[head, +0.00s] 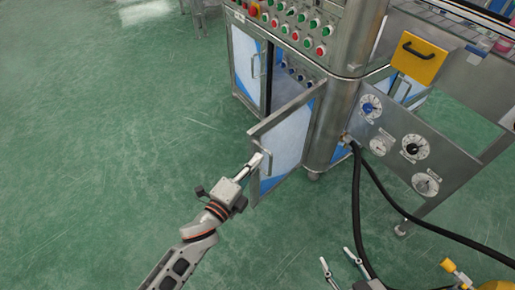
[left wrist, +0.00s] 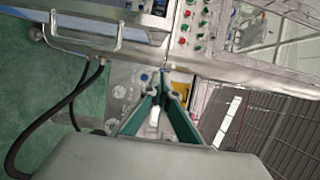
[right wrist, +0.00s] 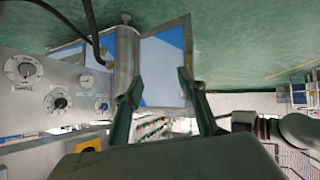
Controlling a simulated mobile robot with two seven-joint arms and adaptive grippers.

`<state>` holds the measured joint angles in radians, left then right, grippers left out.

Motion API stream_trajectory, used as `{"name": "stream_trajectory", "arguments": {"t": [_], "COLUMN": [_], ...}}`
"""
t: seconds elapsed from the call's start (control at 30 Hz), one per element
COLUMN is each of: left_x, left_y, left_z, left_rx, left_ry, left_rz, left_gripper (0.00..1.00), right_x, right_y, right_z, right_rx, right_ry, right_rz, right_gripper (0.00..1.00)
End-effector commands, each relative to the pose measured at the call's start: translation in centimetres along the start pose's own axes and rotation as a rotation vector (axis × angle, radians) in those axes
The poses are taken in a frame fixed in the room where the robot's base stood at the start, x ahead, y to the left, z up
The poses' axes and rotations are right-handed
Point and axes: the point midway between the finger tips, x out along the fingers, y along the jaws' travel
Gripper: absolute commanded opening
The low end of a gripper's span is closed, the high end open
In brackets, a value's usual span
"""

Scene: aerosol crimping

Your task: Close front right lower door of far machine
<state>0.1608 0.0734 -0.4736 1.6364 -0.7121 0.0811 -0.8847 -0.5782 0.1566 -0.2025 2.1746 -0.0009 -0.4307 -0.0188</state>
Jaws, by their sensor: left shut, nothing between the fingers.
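The front right lower door (head: 287,142) of the machine is a steel frame with a blue-and-white panel. It stands ajar, swung outward from the steel column at its right. A dark gap shows between it and the cabinet. My left gripper (head: 258,159) is shut and empty, with its tips at the door's handle near the free edge; I cannot tell whether they touch. Its fingers meet in the left wrist view (left wrist: 162,84). My right gripper (head: 338,259) is open and empty at the bottom, away from the door. Its parted fingers show in the right wrist view (right wrist: 160,85).
The left lower door (head: 246,66) looks closed. A button panel (head: 297,28) sits above. Right of the column are a gauge panel (head: 393,140), a yellow plate with handle (head: 418,58) and black hoses (head: 357,200). The green floor at left is clear.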

Motion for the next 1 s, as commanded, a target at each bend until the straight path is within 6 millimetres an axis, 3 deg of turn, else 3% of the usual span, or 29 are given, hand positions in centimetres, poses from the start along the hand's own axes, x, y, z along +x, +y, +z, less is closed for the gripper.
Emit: {"name": "stream_trajectory", "arguments": {"t": [0.5, 0.7, 1.0], "left_x": [9.4, 9.8, 10.0], "left_y": [0.2, -0.1, 0.0], "left_z": [0.0, 3.0, 4.0], "left_rx": [-0.007, -0.002, -0.006], "left_ry": [-0.001, -0.002, -0.002], "left_rz": [0.003, 0.000, 0.001], "left_gripper": [0.00, 0.00, 0.00], "right_x": [0.3, 0.5, 0.4], "right_y": [-0.8, -0.2, -0.4], "right_z": [0.6, -1.0, -0.5], "right_rx": [0.004, -0.001, 0.001], "right_ry": [-0.005, 0.023, 0.014], "right_rz": [-0.015, -0.007, -0.010], "right_gripper": [0.40, 0.40, 0.40]}}
